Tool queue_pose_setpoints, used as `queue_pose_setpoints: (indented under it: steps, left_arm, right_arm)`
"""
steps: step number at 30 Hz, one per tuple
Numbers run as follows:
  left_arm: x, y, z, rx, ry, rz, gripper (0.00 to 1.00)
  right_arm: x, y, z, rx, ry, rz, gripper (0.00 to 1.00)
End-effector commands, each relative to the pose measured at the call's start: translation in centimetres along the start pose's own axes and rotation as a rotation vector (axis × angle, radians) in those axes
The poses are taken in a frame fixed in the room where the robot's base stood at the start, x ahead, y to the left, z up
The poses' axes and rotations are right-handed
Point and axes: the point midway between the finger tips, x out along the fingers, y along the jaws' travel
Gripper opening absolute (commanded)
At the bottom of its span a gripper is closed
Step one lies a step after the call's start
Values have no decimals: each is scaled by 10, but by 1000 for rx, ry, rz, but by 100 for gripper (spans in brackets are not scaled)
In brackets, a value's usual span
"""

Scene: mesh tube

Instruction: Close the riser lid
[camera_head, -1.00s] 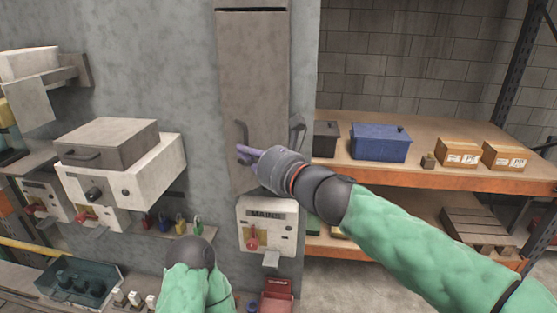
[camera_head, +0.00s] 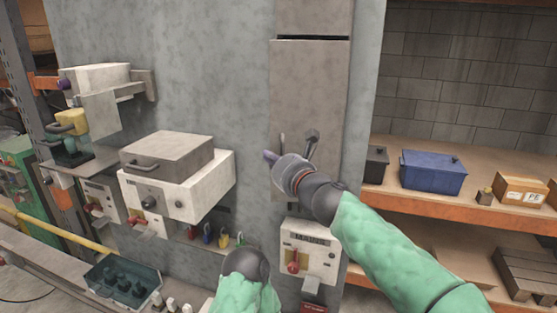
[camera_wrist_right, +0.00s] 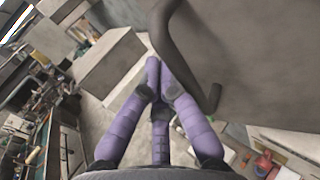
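The riser lid (camera_head: 315,85) is a tall grey panel on the wall, with a dark gap along its upper edge. Two handle-like bars show low on it, a dark one (camera_head: 311,142) and a paler one at its left. My right gripper (camera_head: 268,156) is in front of the lid's lower left edge, purple fingers pointing left. In the right wrist view its fingers (camera_wrist_right: 158,62) come together at the tips with nothing seen between them. A dark bent handle (camera_wrist_right: 192,70) runs beside the right finger, not gripped. My left arm shows at the bottom; its gripper is out of sight.
A grey-lidded box (camera_head: 170,158) juts from the wall at left. Several padlocks hang between them. Shelves with a blue box (camera_head: 432,172) and cartons stand at right.

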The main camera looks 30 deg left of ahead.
Motion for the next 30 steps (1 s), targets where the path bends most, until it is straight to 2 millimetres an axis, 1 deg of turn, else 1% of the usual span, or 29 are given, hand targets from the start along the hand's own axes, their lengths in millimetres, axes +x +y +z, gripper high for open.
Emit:
queue_pose_setpoints:
  steps: [1, 3, 12, 21, 30]
  left_arm:
    - [-4, 2, 0, 0, 0, 0, 40]
    - [-7, 2, 0, 0, 0, 0, 40]
    - [-14, 5, 1, 0, 0, 0, 40]
    - [-17, 6, 1, 0, 0, 0, 40]
    - [-18, 6, 1, 0, 0, 0, 40]
  right_arm:
    - [5, -3, 2, 0, 0, -2, 0]
    - [10, -5, 2, 1, 0, -2, 0]
    - [25, -12, 1, 1, 0, -4, 0]
    - [31, -16, 1, 1, -1, -5, 0]
    - [33, -15, 1, 1, -1, -3, 0]
